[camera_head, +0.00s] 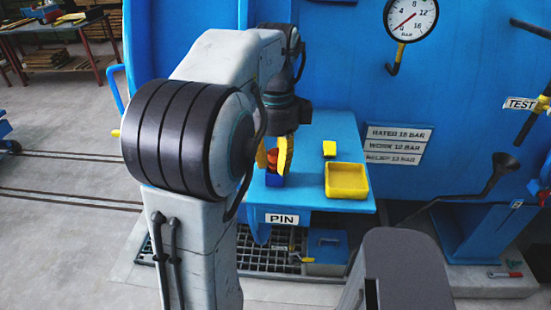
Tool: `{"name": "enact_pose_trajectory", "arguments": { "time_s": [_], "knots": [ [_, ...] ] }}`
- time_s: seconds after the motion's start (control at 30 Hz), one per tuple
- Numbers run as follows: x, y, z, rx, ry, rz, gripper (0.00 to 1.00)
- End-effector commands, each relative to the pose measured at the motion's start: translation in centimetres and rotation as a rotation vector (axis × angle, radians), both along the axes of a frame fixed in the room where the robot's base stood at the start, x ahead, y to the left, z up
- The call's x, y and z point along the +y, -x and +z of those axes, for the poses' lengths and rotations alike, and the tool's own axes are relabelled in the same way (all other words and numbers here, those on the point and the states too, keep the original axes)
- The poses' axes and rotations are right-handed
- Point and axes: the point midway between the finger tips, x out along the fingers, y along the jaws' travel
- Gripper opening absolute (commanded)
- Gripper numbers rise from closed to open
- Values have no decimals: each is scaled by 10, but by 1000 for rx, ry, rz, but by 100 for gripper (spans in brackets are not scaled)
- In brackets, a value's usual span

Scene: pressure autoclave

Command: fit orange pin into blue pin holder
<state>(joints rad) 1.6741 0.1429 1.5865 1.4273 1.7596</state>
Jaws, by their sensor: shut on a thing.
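My gripper (272,158) has yellow fingers and points down over the left part of the blue shelf. It is shut on the orange pin (272,156), which shows as an orange-red piece between the fingers. The blue pin holder (274,181) is a small dark blue block on the shelf, directly below the fingers in this view. The pin's lower end is hard to make out, so I cannot tell whether it is in the holder or just above it. My arm hides the area to the left.
The shelf's front carries a PIN label (282,218). Behind stands the blue autoclave wall with a pressure gauge (411,20). A black lever (503,166) is at right.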

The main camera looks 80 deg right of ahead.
Motion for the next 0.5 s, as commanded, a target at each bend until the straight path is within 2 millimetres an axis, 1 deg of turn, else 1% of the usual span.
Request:
{"name": "enact_pose_trajectory", "arguments": {
  "time_s": [0.03,0.2,0.27,0.5],
  "knots": [
    [0,0,0,0,1,0,31],
    [0,0,0,0,1,0,46],
    [0,0,0,0,1,0,51],
    [0,0,0,0,0,0,51]
  ]
}}
